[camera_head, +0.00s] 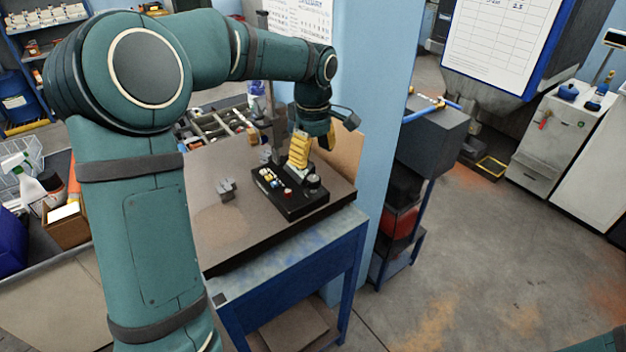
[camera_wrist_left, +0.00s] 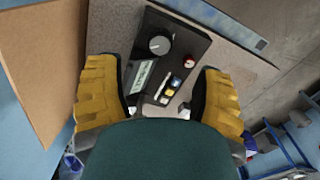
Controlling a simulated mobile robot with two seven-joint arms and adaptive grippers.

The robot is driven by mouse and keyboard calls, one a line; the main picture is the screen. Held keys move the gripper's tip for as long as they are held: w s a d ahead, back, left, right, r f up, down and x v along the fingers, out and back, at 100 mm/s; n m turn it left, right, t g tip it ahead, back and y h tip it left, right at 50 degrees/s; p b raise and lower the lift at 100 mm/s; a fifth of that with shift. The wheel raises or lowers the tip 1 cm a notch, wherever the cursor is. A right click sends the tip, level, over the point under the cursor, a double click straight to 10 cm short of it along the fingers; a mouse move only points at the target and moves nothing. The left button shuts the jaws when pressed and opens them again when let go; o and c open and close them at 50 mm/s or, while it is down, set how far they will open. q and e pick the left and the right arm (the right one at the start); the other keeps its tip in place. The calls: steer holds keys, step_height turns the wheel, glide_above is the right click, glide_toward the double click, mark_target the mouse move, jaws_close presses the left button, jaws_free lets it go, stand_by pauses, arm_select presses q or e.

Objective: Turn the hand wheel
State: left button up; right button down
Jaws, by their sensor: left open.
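A black control box (camera_head: 290,205) sits on the brown bench top near its right side. A round dark grey knob (camera_head: 313,181) stands on the box's right end; it looks like the hand wheel, though I cannot be sure. In the left wrist view the knob (camera_wrist_left: 159,45) has a light pointer mark and lies beyond the fingertips. My left gripper (camera_head: 299,158) points down above the box. In the left wrist view its yellow fingers (camera_wrist_left: 160,80) are wide apart, with the box visible between them and nothing held. My right gripper does not show.
The box also carries a red button (camera_wrist_left: 188,61), small coloured buttons and a white-faced meter (camera_wrist_left: 142,76). A small grey block-like part (camera_head: 228,189) lies left of the box on the bench top (camera_head: 215,225). A blue wall (camera_head: 365,130) rises behind the bench's right side.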

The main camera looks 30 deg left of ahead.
mark_target(313, 178)
arm_select(q)
step_height(313, 178, down, 8)
steer(key=shift+r, duration=0.15)
stand_by(0.3)
jaws_close()
